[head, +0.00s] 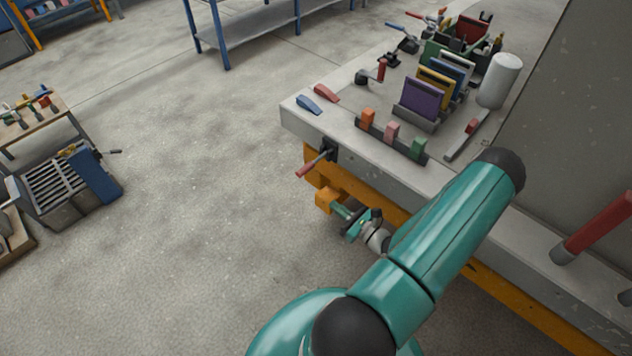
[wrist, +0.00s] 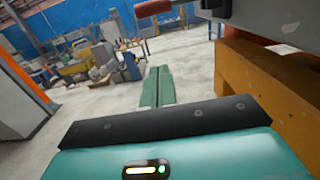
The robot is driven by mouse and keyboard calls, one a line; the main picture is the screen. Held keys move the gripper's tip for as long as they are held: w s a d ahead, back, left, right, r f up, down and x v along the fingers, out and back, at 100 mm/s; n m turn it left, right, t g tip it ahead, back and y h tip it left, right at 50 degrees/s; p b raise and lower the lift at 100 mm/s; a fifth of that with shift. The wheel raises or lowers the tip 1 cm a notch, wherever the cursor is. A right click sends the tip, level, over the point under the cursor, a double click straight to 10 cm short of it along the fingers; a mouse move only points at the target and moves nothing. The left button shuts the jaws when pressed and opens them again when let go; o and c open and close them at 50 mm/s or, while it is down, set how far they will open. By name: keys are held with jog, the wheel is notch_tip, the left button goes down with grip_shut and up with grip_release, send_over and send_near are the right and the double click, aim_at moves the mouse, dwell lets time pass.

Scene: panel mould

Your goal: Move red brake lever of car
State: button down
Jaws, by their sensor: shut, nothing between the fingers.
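A red-handled lever (head: 309,168) sticks out from a black mount (head: 328,149) on the front side of the grey bench, angled down to the left. Its red grip (wrist: 153,8) also shows at the top of the wrist view, partly cut off by the frame edge. I cannot tell for sure that it is the brake lever. My gripper (head: 342,211) is below and to the right of this lever, apart from it, beside the orange frame under the bench. In the wrist view its green fingers (wrist: 157,86) are together with nothing between them.
The grey bench top (head: 345,120) holds coloured wedges, blocks, upright panels and a white cylinder (head: 499,80). A larger red handle (head: 600,225) stands at the right. The orange frame (wrist: 265,90) is close on the gripper's right. Open floor (head: 200,220) lies left.

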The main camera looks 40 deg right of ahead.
aim_at(312, 164)
jog(key=w+r, duration=0.4)
jog(key=w, duration=0.6)
jog(key=shift+w+r, duration=0.15)
jog(key=shift+w, duration=0.15)
jog(key=shift+a, duration=0.1)
jog(key=shift+r, duration=0.1)
